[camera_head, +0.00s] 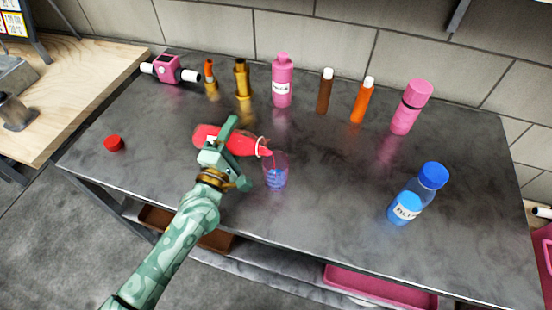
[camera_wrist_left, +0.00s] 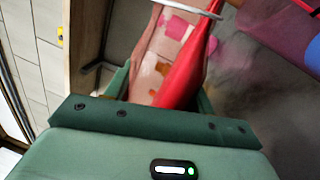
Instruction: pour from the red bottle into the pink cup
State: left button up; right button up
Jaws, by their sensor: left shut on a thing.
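The red bottle (camera_head: 241,142) is tipped almost level, its neck pointing right. My left gripper (camera_head: 226,146) is shut around its body and holds it above the table. The bottle's mouth is at the rim of the pink cup (camera_head: 275,170), a see-through pink cup standing upright with something blue showing in it. A thin red streak shows below the mouth inside the cup. In the left wrist view the red bottle (camera_wrist_left: 188,68) lies between the fingers, and part of a pink see-through shape is at the upper right. My right gripper is not in view.
A red cap (camera_head: 114,143) lies at the left of the dark table (camera_head: 330,200). A blue bottle (camera_head: 417,195) stands at the right. Along the back stand a pink bottle (camera_head: 282,82), a pink flask (camera_head: 411,107) and several brown and orange bottles. The table between cup and blue bottle is clear.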

pick_arm(q)
jog(key=shift+d+r+m+h+p, duration=0.1)
jog(key=shift+r+m+h+p, duration=0.2)
jog(key=shift+r+m+p, duration=0.5)
dwell(2.2)
